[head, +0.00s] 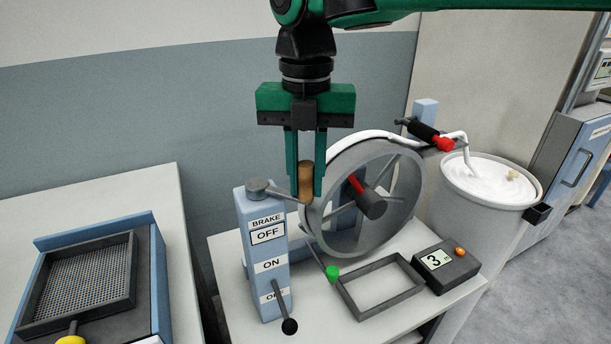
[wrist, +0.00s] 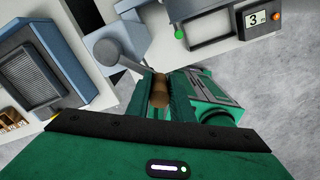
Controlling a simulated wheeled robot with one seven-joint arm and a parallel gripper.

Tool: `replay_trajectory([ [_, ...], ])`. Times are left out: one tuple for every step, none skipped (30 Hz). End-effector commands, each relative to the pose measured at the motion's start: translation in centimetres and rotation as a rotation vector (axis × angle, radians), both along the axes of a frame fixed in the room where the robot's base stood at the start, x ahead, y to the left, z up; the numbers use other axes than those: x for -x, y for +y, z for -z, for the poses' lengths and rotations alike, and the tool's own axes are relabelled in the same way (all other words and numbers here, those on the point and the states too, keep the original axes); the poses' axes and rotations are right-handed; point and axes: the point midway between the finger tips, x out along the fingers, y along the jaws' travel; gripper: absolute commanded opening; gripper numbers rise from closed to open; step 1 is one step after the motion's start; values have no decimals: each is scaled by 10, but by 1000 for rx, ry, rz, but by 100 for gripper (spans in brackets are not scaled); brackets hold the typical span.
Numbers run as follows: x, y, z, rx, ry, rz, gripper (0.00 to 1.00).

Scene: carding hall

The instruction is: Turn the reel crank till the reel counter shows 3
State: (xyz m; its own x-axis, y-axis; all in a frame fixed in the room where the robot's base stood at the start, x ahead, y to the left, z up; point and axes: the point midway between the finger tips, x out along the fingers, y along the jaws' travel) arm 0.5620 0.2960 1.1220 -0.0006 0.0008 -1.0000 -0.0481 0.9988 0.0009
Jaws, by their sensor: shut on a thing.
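The reel crank is a grey arm (head: 278,191) on top of a blue post (head: 262,255), with a brown handle (head: 305,178) at its end. My gripper (head: 305,192) points down and is shut on this handle, one finger on each side. In the wrist view the handle (wrist: 160,93) also sits between the fingers, and the crank arm (wrist: 130,62) runs up-left from it. The grey spoked reel (head: 388,213) stands just right of the gripper, with a white strand on its rim. The reel counter (head: 448,268) reads 3, and its display (wrist: 257,18) also reads 3 in the wrist view.
The post carries BRAKE, OFF and ON labels and a black-knobbed lever (head: 289,326) pointing down. A grey rectangular frame (head: 352,299) and a green knob (head: 332,273) lie in front of the reel. A white-filled can (head: 480,225) stands right; a mesh tray (head: 132,285) stands left.

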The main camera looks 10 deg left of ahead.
Motion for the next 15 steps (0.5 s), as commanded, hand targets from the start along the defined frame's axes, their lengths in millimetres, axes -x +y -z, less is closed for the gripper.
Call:
replay_trajectory([
  [-1, -1, -1, -1, -2, 5, 0],
  [-1, -1, -1, -1, -2, 5, 0],
  [-1, -1, -1, -1, -2, 5, 0],
  [-1, -1, -1, -1, -2, 5, 0],
  [-1, -1, -1, -1, -2, 5, 0],
  [-1, -1, -1, -1, -2, 5, 0],
  [-1, -1, -1, -1, -2, 5, 23],
  [-1, -1, -1, -1, -1, 5, 30],
  [-1, -1, -1, -1, -1, 4, 39],
  [-1, -1, -1, -1, -1, 4, 39],
  [-1, -1, -1, 0, -1, 4, 39],
  [-1, -1, 0, 0, -1, 3, 39],
  [0, -1, 0, 0, -1, 3, 39],
  [0, 0, 0, 0, 0, 3, 39],
  [0, 0, 0, 0, 0, 2, 39],
])
